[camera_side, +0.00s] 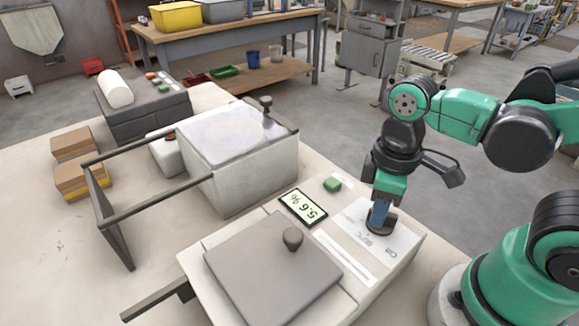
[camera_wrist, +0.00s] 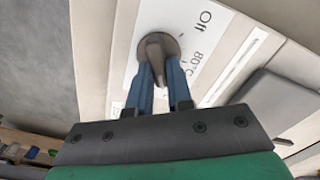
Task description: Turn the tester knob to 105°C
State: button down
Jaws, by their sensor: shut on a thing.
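The tester (camera_side: 370,268) is a pale box with a grey lid and a white label panel. Its dark knob (camera_wrist: 157,48) stands on the panel, with the marks "Off" and "80°C" printed beside it in the wrist view. The knob's pointed grip runs between my blue fingers. My gripper (camera_wrist: 162,74) is shut on the knob from above; in the side view my gripper (camera_side: 380,215) hides much of the knob (camera_side: 382,227). No 105°C mark is readable. The tester display (camera_side: 303,207) reads about 5.6 %, upside down in the side view.
A grey lid (camera_side: 270,270) with a round handle (camera_side: 292,238) covers the tester's near part. A pale bin with a clear top (camera_side: 240,165) and a dark frame (camera_side: 110,225) stand to the left.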

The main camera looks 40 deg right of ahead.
jog(key=c, duration=0.8)
grip_release()
jog(key=shift+r, duration=0.1)
jog(key=shift+r, duration=2.75)
jog(key=w+d+m+t, duration=0.1)
jog(key=w+t, duration=0.1)
jog(key=w+m+t, duration=0.2)
jog(key=w+d+m+t, duration=0.1)
jog(key=w+m+t, duration=0.1)
jog(key=w, duration=0.1)
jog(key=shift+d+f+t, duration=0.3)
jog(key=shift+w+d+r+m+t, duration=0.1)
jog(key=shift+w+m+t, duration=0.1)
jog(key=shift+m+t, duration=0.15)
